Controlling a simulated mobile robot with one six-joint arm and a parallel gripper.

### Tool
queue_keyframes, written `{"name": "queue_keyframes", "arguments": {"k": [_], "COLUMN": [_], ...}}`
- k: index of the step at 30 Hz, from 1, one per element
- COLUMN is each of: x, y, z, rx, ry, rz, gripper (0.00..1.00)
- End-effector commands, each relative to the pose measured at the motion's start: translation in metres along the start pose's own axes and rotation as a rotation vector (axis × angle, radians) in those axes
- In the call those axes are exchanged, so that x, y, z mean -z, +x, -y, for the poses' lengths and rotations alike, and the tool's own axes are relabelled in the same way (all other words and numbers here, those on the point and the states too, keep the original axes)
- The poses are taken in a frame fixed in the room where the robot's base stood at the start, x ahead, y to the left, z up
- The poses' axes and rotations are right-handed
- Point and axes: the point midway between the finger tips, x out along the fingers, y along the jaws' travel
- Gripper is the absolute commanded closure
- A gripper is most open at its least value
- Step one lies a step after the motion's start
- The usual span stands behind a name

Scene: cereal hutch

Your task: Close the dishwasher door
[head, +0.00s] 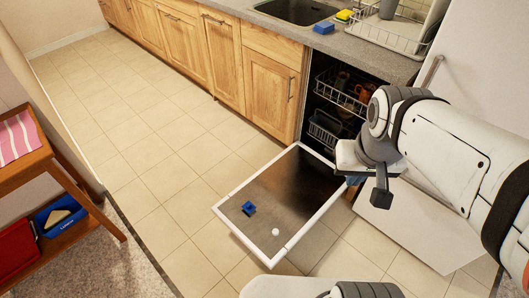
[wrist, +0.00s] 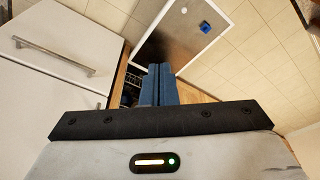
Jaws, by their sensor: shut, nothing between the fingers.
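The dishwasher door (head: 262,190) is folded down, open and about level, with a white rim and a dark inner face. It also shows beyond the fingers in the wrist view (wrist: 172,47). The dishwasher (head: 318,100) stands open, with racks inside holding cups. My gripper (wrist: 159,84) is shut and empty, its blue fingers side by side. In the head view my gripper (head: 355,180) is near the door's right edge, mostly hidden by my wrist. I cannot tell whether it touches the door.
Wooden cabinets (head: 220,55) run left of the dishwasher. A white fridge (head: 470,55) with a bar handle (head: 432,72) stands at the right. A wooden cart (head: 40,160) is at the left. The tiled floor (head: 150,150) left of the door is clear.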

Motion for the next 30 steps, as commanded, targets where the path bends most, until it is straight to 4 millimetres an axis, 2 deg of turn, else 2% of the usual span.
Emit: {"name": "queue_keyframes", "arguments": {"k": [7,11,14,20,26,30], "x": [0.001,0.007,0.016,0.037,0.052,0.057], "y": [0.006,0.031,0.063,0.140,0.225,0.289], "z": [0.001,0.013,0.023,0.049,0.083,0.111], "rx": [-0.003,-0.023,-0.056,-0.155,-0.284,-0.391], "ry": [-0.014,-0.084,-0.177,-0.397,-0.621,-0.777], "rz": [0.015,0.081,0.166,0.357,0.527,0.631], "gripper": [1.00,1.00,1.00,1.00,1.00,1.00]}}
